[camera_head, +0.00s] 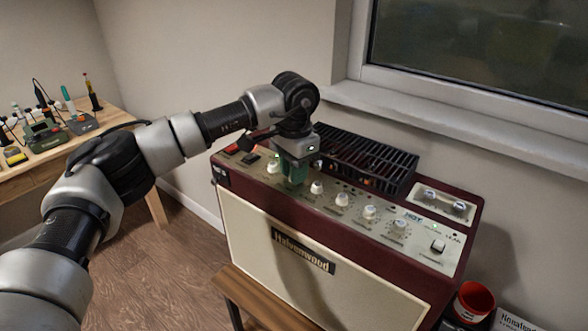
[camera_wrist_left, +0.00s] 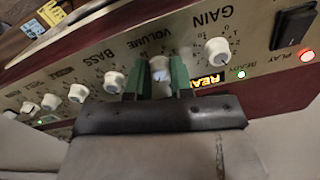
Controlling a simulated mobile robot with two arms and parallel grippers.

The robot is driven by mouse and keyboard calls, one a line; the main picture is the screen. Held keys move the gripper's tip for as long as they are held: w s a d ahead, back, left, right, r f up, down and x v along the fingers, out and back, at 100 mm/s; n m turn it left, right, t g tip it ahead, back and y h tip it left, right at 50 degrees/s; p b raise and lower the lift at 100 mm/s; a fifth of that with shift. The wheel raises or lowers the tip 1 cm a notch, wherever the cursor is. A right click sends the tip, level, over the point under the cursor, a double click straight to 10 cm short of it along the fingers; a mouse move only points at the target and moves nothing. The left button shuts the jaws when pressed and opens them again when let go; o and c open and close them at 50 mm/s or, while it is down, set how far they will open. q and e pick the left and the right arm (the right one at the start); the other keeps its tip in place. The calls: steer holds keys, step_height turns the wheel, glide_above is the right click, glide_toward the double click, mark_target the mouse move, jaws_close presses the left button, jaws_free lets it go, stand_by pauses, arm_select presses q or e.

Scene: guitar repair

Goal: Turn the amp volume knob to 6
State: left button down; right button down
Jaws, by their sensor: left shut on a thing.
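The amp (camera_head: 285,225) is a dark red and cream box with a row of white knobs on its top panel (camera_head: 418,222). In the left wrist view the volume knob (camera_wrist_left: 160,67) is white and sits under the printed word VOLUME. My left gripper (camera_head: 293,178) reaches down onto the panel. Its green fingers in the left wrist view (camera_wrist_left: 157,78) stand on both sides of the volume knob and are shut on it. In the head view the gripper hides this knob. I cannot read its setting. My right gripper is out of view.
The gain knob (camera_wrist_left: 217,51) and bass knob (camera_wrist_left: 114,81) flank the volume knob closely. A black slatted grille (camera_head: 365,155) rises behind the panel. A workbench (camera_head: 60,150) with tools stands at the left. A window sill (camera_head: 450,105) lies behind the amp.

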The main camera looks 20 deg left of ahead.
arm_select(q)
steer(key=shift+r, duration=0.1)
steer(key=c, duration=1)
jaws_free()
step_height(320, 180, up, 11)
steer(key=shift+f, duration=0.2)
